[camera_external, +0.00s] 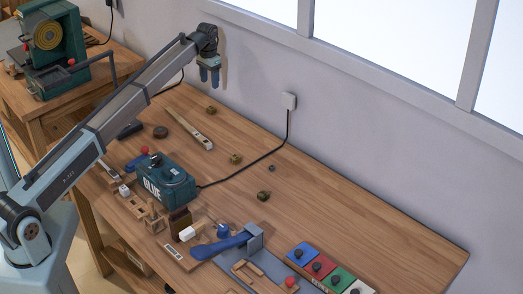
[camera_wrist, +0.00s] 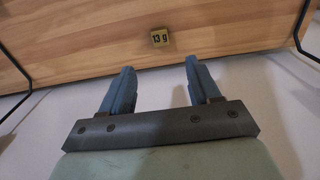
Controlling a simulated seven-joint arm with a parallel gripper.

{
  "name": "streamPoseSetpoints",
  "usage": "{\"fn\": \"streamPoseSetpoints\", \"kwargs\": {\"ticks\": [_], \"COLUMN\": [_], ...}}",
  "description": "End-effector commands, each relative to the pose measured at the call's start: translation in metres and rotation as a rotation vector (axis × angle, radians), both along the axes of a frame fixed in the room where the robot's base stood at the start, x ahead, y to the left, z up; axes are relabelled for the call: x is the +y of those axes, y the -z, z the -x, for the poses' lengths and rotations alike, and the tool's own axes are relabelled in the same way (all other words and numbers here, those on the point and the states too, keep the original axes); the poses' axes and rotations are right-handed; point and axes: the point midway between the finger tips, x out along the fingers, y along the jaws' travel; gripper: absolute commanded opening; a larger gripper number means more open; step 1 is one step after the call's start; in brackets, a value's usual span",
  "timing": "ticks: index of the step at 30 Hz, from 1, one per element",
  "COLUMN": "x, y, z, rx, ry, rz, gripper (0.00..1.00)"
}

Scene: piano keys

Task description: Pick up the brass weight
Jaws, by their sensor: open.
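My gripper (camera_external: 209,76) hangs high near the back wall, fingers pointing down, apart and empty. In the wrist view the two blue fingers (camera_wrist: 150,92) are spread with nothing between them. A small brass-coloured block (camera_wrist: 160,38) marked with dark digits lies on the wood ahead of the fingertips, close to the table edge. In the external view several small brass-coloured pieces lie on the table: one near the back edge (camera_external: 211,109), one in the middle (camera_external: 235,158) and one further front (camera_external: 263,195). I cannot tell for sure which is the brass weight.
A green box marked "BLUE" (camera_external: 165,185) stands left of the middle, its cable running to a wall socket (camera_external: 289,101). A blue-handled tool (camera_external: 222,246) and coloured blocks (camera_external: 320,266) sit at the front. The table's right part (camera_external: 390,225) is clear.

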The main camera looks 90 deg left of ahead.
Motion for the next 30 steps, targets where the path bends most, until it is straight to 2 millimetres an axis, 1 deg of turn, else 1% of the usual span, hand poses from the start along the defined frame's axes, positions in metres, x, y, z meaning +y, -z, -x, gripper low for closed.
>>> {"fn": "streamPoseSetpoints", "kwargs": {"ticks": [3,5,8,11,12,14,15,17,18,24,26,30], "x": [-0.001,-0.004,-0.019,-0.047,-0.062,-0.086,-0.102,-0.123,-0.137,-0.196,-0.213,-0.255], "y": [0.000,0.000,-0.001,-0.005,-0.007,-0.010,-0.012,-0.014,-0.016,-0.019,-0.020,-0.022], "z": [-0.002,-0.007,-0.031,-0.067,-0.083,-0.104,-0.114,-0.127,-0.134,-0.156,-0.160,-0.163], "rx": [0.000,0.000,-0.001,-0.004,-0.005,-0.008,-0.009,-0.012,-0.013,-0.020,-0.021,-0.023], "ry": [0.002,0.009,0.038,0.086,0.109,0.142,0.162,0.186,0.202,0.265,0.283,0.364], "rz": [0.000,0.000,-0.001,-0.005,-0.006,-0.011,-0.013,-0.016,-0.018,-0.024,-0.025,-0.028], "gripper": [0.62,0.62,0.62,0.62,0.62,0.62,0.62,0.62,0.62,0.62,0.62,0.62]}}
